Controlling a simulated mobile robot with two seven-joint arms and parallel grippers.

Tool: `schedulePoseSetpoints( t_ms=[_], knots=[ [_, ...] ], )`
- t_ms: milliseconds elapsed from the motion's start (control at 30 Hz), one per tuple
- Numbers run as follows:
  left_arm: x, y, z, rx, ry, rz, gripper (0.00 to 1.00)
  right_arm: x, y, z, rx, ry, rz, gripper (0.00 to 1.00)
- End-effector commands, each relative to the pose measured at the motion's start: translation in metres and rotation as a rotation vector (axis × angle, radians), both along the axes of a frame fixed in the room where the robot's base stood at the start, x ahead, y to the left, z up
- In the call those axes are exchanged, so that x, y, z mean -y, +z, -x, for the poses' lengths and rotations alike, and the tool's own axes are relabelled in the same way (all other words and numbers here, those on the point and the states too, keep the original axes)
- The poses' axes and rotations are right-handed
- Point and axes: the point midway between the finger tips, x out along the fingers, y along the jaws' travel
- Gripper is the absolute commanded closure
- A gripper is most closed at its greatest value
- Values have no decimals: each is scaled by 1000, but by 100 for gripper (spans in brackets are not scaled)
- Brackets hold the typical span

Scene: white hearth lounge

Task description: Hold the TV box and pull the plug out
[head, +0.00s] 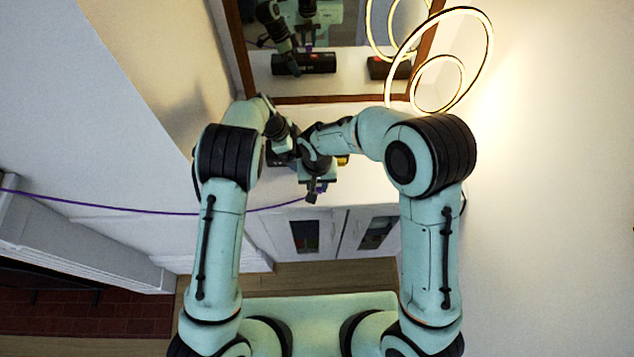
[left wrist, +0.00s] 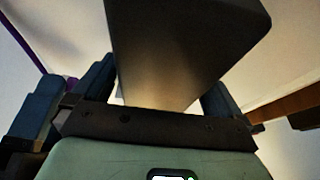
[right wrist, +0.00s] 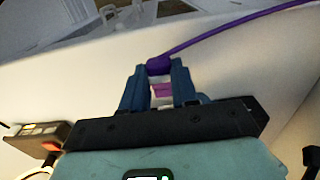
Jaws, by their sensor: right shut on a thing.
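The TV box (left wrist: 185,45) is a dark slab that fills the upper middle of the left wrist view. My left gripper (head: 281,157) is at the shelf top, its fingers apart on either side of the box, with a light gap beside the left finger. In the head view my arms largely hide the box. My right gripper (head: 315,188) is lower and nearer, shut on the purple plug (right wrist: 159,66), with a pink part between its fingers. The purple cable (head: 120,208) runs from the plug to the left wall. I cannot see the socket clearly.
A white cabinet (head: 350,232) with glass doors stands below the shelf. A framed mirror (head: 330,99) behind reflects my arms and dark boxes. A lit ring lamp (head: 489,50) stands at right. A device with a red switch (right wrist: 50,132) lies left in the right wrist view.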

Motion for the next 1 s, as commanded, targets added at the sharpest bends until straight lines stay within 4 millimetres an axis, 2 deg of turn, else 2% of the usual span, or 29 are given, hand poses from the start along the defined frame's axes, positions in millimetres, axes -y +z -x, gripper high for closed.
schedulePoseSetpoints(
  t_ms=[233, 700, 833, 1000],
  knots=[
    [-3, 9, 0, 2, 1, 2, 0, 0, 0, 0, 0, 0, 0, 100],
    [-39, 93, -1, 4, 2, 2, 0, 0, 0, 0, 0, 0, 0, 100],
    [-44, 106, 0, 2, 1, 2, 0, 0, 0, 0, 0, 0, 0, 100],
    [-46, 111, 0, 0, 0, 0, 0, 0, 0, 0, 0, 0, 0, 100]
  ],
)
